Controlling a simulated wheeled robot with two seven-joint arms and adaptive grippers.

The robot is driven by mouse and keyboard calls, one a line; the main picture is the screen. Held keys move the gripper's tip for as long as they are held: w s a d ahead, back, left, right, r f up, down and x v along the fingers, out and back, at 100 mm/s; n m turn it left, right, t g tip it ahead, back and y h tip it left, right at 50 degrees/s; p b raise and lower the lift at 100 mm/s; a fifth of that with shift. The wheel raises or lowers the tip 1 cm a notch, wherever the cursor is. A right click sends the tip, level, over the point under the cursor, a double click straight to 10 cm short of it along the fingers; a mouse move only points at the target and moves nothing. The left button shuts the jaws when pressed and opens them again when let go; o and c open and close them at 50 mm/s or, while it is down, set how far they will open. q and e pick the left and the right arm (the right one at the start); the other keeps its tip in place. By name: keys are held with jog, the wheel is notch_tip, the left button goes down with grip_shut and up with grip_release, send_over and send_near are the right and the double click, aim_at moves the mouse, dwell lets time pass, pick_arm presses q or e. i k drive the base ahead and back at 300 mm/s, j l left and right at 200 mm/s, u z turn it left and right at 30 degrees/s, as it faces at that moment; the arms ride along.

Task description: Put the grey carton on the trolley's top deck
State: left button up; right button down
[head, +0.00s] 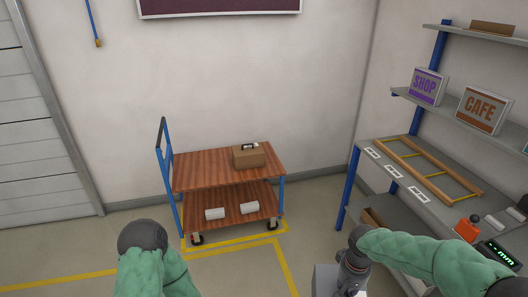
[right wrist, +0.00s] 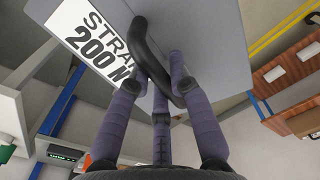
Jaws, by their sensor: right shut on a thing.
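The grey carton (head: 327,281) is at the bottom edge of the head view, partly cut off and partly behind my right gripper (head: 350,276). In the right wrist view my right gripper (right wrist: 160,85) is shut on the carton's black handle (right wrist: 150,50). The grey carton (right wrist: 205,25) there shows a white label with black lettering. The trolley (head: 164,180) stands against the back wall, with a wooden top deck (head: 205,172) and blue posts. My left arm shows at the lower left, but its gripper fingers are not visible.
A brown box (head: 250,158) with a black and white item on it sits on the top deck's right part; the left part is bare. White rolls (head: 215,213) lie on the lower deck. A grey workbench (head: 400,180) and shelves stand at right. Floor before the trolley is clear.

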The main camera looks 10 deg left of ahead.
aim_at(203, 169)
jog(key=i+j+u, duration=0.2)
jog(key=u, duration=0.15)
jog(key=i+j+u, duration=0.15)
jog(key=i+u, duration=0.55)
jog(key=i+l+u, duration=0.15)
jog(key=i, duration=2.35)
